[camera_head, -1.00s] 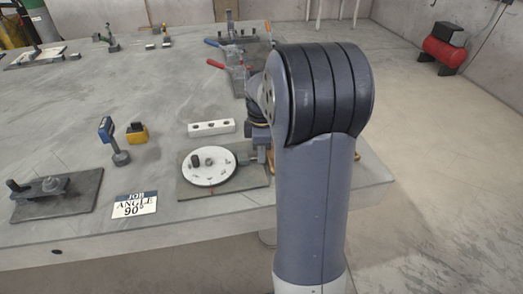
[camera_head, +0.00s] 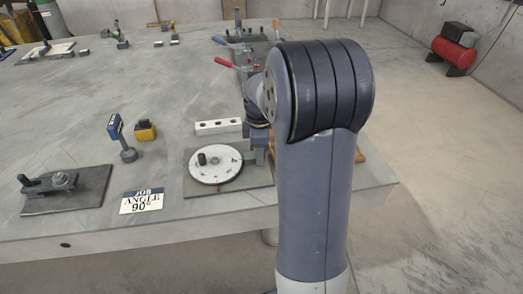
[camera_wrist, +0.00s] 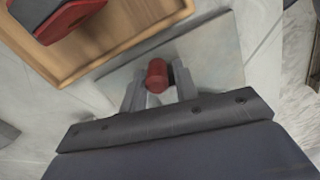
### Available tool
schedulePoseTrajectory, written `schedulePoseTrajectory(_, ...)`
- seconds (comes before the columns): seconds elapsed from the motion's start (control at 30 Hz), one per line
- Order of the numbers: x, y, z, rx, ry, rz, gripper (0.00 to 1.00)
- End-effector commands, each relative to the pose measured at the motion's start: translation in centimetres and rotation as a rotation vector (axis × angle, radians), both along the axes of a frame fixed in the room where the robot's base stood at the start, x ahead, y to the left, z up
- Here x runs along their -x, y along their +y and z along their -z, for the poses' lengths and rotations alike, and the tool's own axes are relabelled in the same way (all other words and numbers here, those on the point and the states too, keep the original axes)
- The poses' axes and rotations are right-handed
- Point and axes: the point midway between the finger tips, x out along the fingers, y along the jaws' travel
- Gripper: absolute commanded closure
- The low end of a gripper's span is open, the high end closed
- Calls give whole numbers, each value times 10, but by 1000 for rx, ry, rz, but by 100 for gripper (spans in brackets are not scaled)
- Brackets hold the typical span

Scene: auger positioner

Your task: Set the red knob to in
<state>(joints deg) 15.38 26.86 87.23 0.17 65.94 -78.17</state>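The red knob (camera_wrist: 157,75) shows in the wrist view as a short red cylinder above a grey plate (camera_wrist: 212,50). My gripper (camera_wrist: 158,88) has its two grey fingers on either side of the knob. The fingers stand apart, with a gap seen on the right side; I cannot tell whether the left finger touches the knob. In the head view the white round dial (camera_head: 215,170) with a black peg (camera_head: 202,159) lies on a grey base plate (camera_head: 262,178). My arm hides the red knob and my gripper in that view.
A wooden tray (camera_wrist: 125,47) holding a red and dark object (camera_wrist: 62,18) is close to my gripper. A job angle 90° card (camera_head: 141,201), a white block with holes (camera_head: 218,127), a blue-headed tool (camera_head: 116,130) and a yellow item (camera_head: 145,131) are on the bench.

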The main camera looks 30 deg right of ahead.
Motion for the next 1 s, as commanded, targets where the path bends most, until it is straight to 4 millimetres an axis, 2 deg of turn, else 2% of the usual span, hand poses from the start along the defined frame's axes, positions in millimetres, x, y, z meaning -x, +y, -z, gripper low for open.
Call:
schedulePoseTrajectory(0.23,0,-1,-8,2,-2,1,71)
schedulePoseTrajectory(0.7,-1,0,-93,1,-3,-1,71)
schedulePoseTrajectory(0.83,0,0,-104,0,-1,-1,71)
schedulePoseTrajectory(1.0,0,0,-108,0,0,-1,71)
